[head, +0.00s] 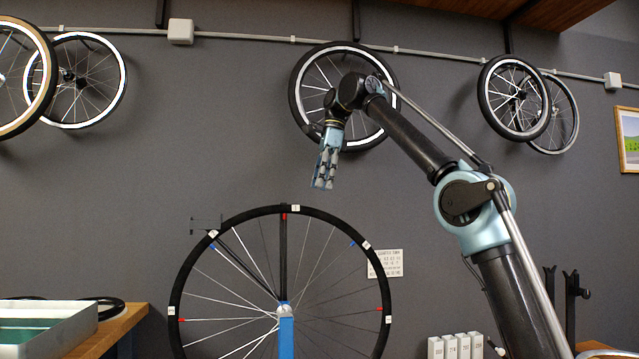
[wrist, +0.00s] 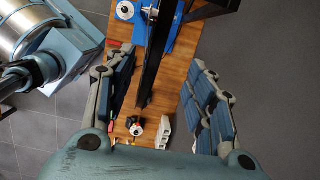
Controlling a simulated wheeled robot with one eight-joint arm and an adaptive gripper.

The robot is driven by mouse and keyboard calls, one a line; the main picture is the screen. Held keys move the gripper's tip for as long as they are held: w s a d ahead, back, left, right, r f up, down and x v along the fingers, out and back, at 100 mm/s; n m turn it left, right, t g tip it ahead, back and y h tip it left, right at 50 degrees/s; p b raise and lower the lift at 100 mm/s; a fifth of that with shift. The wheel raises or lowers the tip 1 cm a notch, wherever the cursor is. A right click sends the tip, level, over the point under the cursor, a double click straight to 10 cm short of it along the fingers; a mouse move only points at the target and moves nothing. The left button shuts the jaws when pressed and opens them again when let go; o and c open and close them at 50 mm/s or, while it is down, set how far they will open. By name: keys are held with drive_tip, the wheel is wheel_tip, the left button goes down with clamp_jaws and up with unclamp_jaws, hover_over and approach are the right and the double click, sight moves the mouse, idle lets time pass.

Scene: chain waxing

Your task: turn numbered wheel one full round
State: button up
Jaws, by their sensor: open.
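The numbered wheel (head: 181,281) stands upright on a blue stand (head: 286,335). It has a black rim with several small white tags and red and blue marks by the rim. A tag and a red mark (head: 284,216) are at the top; the tag digits are too small to read. The wheel's lower part is cut off by the frame. My gripper (head: 324,180) points down, open and empty, above and slightly right of the wheel's top. In the wrist view the black rim (wrist: 154,55) shows edge-on between the spread fingers of my gripper (wrist: 160,62), apart from both.
A wooden bench (head: 125,326) at left carries a tray (head: 75,322). White boxes (head: 455,347) stand at lower right. Several wheels hang on the wall rail, one (head: 296,98) behind my wrist. A wall chart (head: 385,263) hangs behind the wheel's right side. Space left of my gripper is clear.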

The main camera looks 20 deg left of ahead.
sight(308, 212)
drive_tip(key=shift+s+a+r, duration=0.15)
drive_tip(key=shift+s+a, duration=0.45)
drive_tip(key=shift+a, duration=0.15)
drive_tip(key=x, duration=0.9)
drive_tip(key=shift+s+a+f, duration=0.1)
drive_tip(key=shift+f, duration=0.3)
drive_tip(key=shift+s, duration=0.1)
drive_tip(key=shift+s, duration=0.1)
drive_tip(key=shift+c, duration=0.2)
clamp_jaws()
